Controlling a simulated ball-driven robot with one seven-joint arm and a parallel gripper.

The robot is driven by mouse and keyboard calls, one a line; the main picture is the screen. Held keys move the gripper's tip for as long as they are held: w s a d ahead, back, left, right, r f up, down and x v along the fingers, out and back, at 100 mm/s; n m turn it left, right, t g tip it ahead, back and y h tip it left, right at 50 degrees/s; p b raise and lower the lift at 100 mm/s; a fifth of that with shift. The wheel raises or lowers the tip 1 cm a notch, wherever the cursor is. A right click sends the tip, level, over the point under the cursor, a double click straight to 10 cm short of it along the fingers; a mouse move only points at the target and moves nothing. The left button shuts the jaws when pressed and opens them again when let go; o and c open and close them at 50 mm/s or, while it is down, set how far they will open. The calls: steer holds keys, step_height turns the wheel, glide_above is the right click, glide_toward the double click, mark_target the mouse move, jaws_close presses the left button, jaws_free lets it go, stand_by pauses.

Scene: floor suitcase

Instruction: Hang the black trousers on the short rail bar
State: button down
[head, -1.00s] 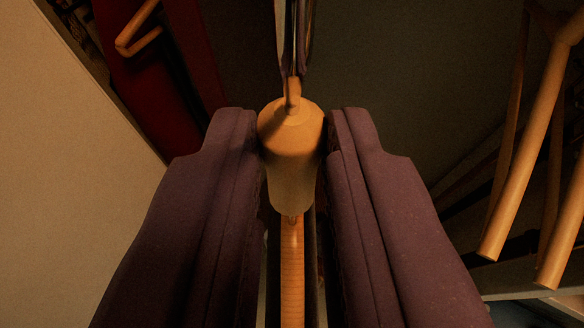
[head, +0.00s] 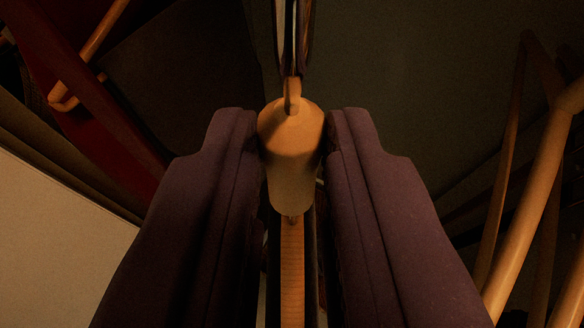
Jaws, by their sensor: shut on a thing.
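My gripper (head: 291,160) fills the lower middle of the head view, with its two dark purple padded fingers on either side. It is shut on the pale wooden neck of a hanger (head: 291,150). A wooden bar of the hanger (head: 291,260) runs down between the fingers. Narrow dark strips flank this bar; I cannot tell whether they are the black trousers. The short rail bar cannot be made out with certainty.
Thick wooden rods (head: 535,190) stand close on the right. At the upper left are a dark red panel or garment (head: 95,110) and a wooden hanger-like piece (head: 88,60). A pale flat surface (head: 50,250) lies at the lower left. The upper centre background is dark.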

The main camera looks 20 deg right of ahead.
steer(key=w+d+f+p, duration=0.2)
steer(key=w+d+p, duration=0.9)
steer(key=d+p, duration=0.2)
steer(key=shift+f+p, duration=0.25)
steer(key=shift+p, duration=0.8)
steer(key=shift+f+b, duration=0.35)
stand_by(0.6)
steer(key=c, duration=0.9)
jaws_free()
steer(key=shift+c, duration=0.2)
steer(key=shift+f, duration=0.1)
